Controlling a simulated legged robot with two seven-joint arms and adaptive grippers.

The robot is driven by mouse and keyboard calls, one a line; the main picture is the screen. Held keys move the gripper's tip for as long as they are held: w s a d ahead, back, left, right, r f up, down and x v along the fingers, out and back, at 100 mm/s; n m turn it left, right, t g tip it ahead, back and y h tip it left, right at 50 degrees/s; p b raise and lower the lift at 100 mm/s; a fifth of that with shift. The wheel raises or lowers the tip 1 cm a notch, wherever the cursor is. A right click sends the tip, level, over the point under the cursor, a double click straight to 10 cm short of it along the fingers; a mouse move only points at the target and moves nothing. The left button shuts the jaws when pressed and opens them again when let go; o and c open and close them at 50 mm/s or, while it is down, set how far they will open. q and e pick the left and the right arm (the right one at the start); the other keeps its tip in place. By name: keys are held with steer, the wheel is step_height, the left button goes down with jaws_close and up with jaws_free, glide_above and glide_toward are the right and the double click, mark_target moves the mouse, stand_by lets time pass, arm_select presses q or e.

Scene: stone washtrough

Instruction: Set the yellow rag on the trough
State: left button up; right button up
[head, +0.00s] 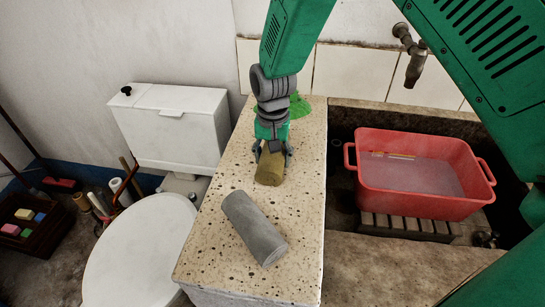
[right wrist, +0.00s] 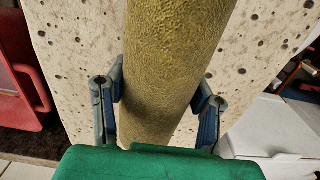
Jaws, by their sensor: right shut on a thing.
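The yellow rag (head: 269,168) is a rolled, dull yellow cylinder over the speckled stone top (head: 215,240) of the trough. My right gripper (head: 270,150) is shut on it from above, around its sides. In the right wrist view the yellow rag (right wrist: 172,60) runs between the two blue-grey fingers (right wrist: 160,95). I cannot tell whether it touches the stone. The open basin (head: 400,270) of the trough is on the right. My left gripper is not in view.
A grey roll (head: 254,228) lies on the stone top, nearer than the yellow rag. Something green (head: 298,106) lies behind my gripper. A red tub (head: 420,195) with cloudy water stands on a slatted rack in the basin, under a tap (head: 413,62). A white toilet (head: 140,250) stands left.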

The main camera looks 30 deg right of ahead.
steer(key=shift+a+r, duration=0.2)
steer(key=shift+a, duration=0.35)
steer(key=shift+a+f, duration=0.1)
steer(key=shift+a, duration=0.05)
steer(key=o, duration=0.9)
steer(key=shift+f, duration=0.1)
steer(key=o, duration=0.4)
steer(key=shift+d, duration=0.3)
steer(key=shift+d+f, duration=0.15)
steer(key=shift+d, duration=0.35)
steer(key=shift+a+r, duration=0.15)
steer(key=shift+r, duration=0.2)
steer(key=r, duration=0.2)
steer(key=a+r, duration=0.1)
steer(key=r, duration=0.2)
steer(key=shift+p, duration=0.4)
steer(key=r, duration=0.4)
steer(key=d+r, duration=0.1)
steer(key=shift+r+p, duration=0.4)
steer(key=shift+r, duration=0.5)
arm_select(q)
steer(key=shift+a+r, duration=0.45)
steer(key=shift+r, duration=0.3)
arm_select(e)
steer(key=shift+a, duration=0.35)
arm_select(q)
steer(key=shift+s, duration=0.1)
arm_select(e)
steer(key=shift+d, duration=0.1)
